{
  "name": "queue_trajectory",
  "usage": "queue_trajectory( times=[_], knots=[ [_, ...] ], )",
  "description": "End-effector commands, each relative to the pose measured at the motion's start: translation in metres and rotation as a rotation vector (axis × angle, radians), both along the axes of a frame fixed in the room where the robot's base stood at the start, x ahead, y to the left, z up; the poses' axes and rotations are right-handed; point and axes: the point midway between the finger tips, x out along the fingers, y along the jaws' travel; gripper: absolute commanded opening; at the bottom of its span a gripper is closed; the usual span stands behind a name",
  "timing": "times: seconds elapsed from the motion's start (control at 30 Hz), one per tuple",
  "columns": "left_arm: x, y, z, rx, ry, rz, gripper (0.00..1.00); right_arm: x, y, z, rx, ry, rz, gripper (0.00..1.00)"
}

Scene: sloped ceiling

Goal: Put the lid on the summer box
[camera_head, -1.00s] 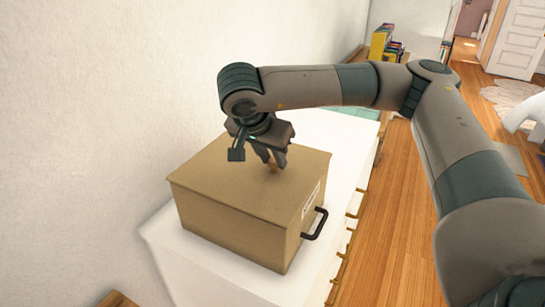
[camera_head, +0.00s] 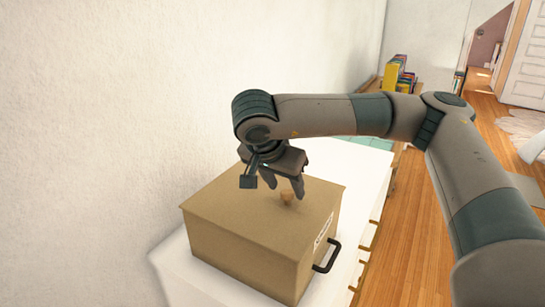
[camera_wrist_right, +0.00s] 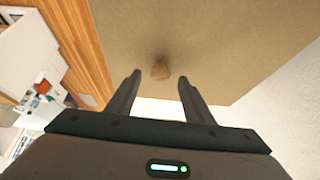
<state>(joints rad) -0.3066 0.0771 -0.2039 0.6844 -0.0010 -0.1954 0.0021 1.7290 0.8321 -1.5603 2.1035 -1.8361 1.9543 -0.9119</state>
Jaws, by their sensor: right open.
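The summer box (camera_head: 250,256) is a tan box with a dark handle and a white label, standing on a white dresser. Its flat tan lid (camera_head: 240,208) lies on top of it and covers the opening. A small wooden knob (camera_head: 287,197) stands on the lid. My right gripper (camera_head: 284,200) is open and just above the lid by the knob. In the right wrist view the knob (camera_wrist_right: 160,71) shows beyond and between the two parted fingers (camera_wrist_right: 157,77), with nothing held. My left gripper is not in view.
The white dresser top (camera_head: 345,170) has free room behind the box. A white wall (camera_head: 120,120) runs close along the left. Several books (camera_head: 397,75) stand further back. Wooden floor (camera_head: 425,215) lies to the right.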

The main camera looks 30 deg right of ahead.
Motion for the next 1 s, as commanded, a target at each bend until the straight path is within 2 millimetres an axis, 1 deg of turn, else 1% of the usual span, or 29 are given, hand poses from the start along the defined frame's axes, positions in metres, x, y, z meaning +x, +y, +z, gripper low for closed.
queue_trajectory(
  times=[0.13, 0.2, 0.3, 0.5, 0.77, 1.0],
  knots=[
    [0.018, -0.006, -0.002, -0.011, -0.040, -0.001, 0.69, -0.004, 0.008, 0.014, 0.001, -0.004, 0.002, 0.47],
    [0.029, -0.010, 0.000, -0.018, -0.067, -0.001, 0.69, -0.007, 0.012, 0.024, 0.000, -0.004, 0.003, 0.47],
    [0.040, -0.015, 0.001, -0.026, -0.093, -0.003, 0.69, -0.011, 0.019, 0.037, 0.000, -0.006, 0.003, 0.47],
    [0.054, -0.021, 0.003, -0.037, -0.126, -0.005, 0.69, -0.019, 0.031, 0.064, -0.001, -0.004, 0.003, 0.47],
    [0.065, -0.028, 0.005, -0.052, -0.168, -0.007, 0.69, -0.030, 0.048, 0.099, -0.001, -0.006, 0.002, 0.47],
    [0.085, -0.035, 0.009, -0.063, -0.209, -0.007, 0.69, -0.039, 0.062, 0.128, -0.001, -0.004, 0.001, 0.47]
  ],
)
